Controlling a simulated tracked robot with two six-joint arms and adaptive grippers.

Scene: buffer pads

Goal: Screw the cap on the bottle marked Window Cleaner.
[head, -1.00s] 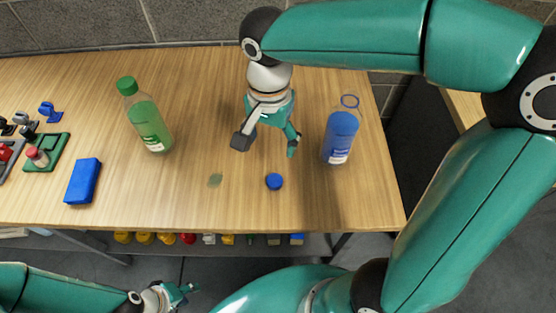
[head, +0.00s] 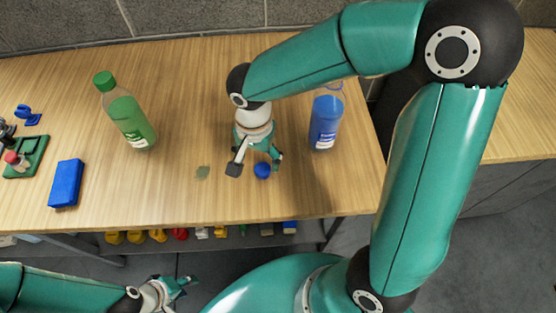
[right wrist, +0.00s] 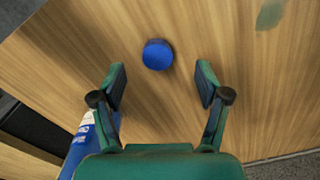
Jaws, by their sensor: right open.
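A clear bottle of blue liquid (head: 325,122) stands upright at the right end of the table, with an open neck and a white label too small to read; its side also shows in the right wrist view (right wrist: 82,140). A green bottle with a green cap (head: 127,115) stands further left. A round blue cap (head: 262,170) lies on the table, also in the right wrist view (right wrist: 157,54). My right gripper (head: 256,166) points down, open and empty, with the cap just ahead of and between its fingers, apart from them. My left gripper (head: 180,288) is small, low in front of the table.
A blue block (head: 66,184) lies on the left of the table, near a green tray (head: 36,152) with small parts. A greenish spot (head: 203,172) lies left of the cap. Several colored items sit below the table.

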